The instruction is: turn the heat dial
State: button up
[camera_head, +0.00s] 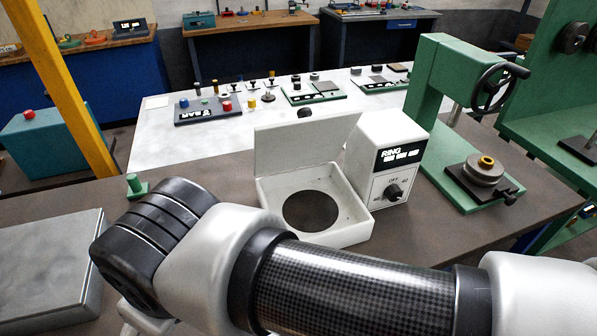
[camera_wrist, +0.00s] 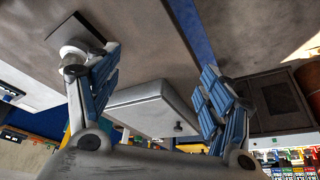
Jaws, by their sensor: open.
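The heat dial (camera_head: 394,191) is a black round knob on the front of a white box (camera_head: 386,140) marked RING, in the right half of the head view. "OFF" is printed above the dial, with small marks around it. An open white box (camera_head: 340,228) with a raised lid and a dark disc inside stands beside it on the left. I cannot make out the dial in the wrist view.
My arm crosses the front of the head view, below the white boxes. A green press (camera_head: 441,85) with a black handwheel stands to the right. A grey box (camera_head: 50,260) lies at left. In the wrist view a pale box (camera_wrist: 145,106) shows between and beyond the fingers.

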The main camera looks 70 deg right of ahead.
aim_at(393, 193)
jog(key=z, duration=2.45)
